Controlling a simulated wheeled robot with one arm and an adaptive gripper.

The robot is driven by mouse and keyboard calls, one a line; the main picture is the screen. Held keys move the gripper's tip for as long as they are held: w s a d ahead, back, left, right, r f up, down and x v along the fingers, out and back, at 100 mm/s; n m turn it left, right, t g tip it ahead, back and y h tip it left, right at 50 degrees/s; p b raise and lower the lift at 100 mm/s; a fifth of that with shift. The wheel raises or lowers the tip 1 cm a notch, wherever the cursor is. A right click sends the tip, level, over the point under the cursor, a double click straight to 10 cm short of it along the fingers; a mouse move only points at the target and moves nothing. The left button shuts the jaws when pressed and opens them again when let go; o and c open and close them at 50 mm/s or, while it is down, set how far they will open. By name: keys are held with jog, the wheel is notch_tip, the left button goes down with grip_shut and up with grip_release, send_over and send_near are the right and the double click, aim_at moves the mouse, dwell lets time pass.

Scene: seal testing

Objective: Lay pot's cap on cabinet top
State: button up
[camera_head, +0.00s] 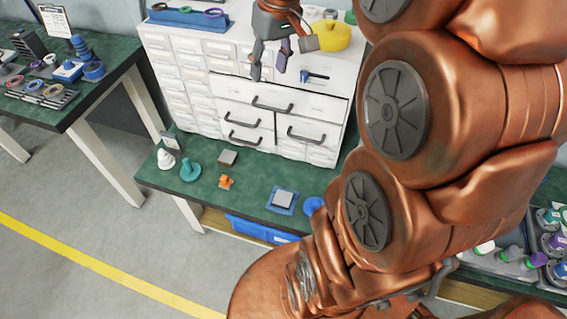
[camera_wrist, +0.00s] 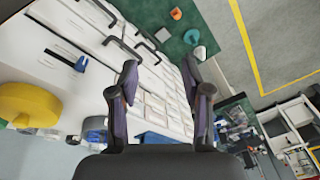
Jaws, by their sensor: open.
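No pot or cap can be named for certain. A green knobbed piece with a wide round base (camera_head: 190,172) and a white knobbed piece (camera_head: 166,160) stand on the green bench at the cabinet's foot. They also show small near the top of the wrist view, the green one (camera_wrist: 191,37) beside the white one (camera_wrist: 199,52). The white drawer cabinet (camera_head: 205,48) stands on the bench. My gripper (camera_head: 270,70) is above the cabinet top, far from both pieces. In the wrist view my gripper (camera_wrist: 162,75) has its fingers wide apart with nothing between them.
A yellow round object (camera_head: 335,36), a blue-handled item (camera_head: 314,76) and a blue rack (camera_head: 185,17) are on the cabinet top. The bench holds an orange piece (camera_head: 225,182) and a blue-edged plate (camera_head: 282,200). My arm hides the right side.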

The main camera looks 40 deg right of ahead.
jog(key=s+a+f+g, duration=0.1)
jog(key=s+a+f, duration=0.3)
jog(key=s, duration=0.2)
jog(key=s+a+f+g, duration=0.1)
jog(key=s+a+f, duration=0.3)
jog(key=s, duration=0.3)
jog(key=s+a+f+g+h, duration=0.1)
jog(key=s+a+f, duration=0.3)
jog(key=s, duration=0.3)
jog(key=shift+s+f+n+g, duration=0.15)
jog(key=shift+f+n+g, duration=0.15)
jog(key=shift+f, duration=0.35)
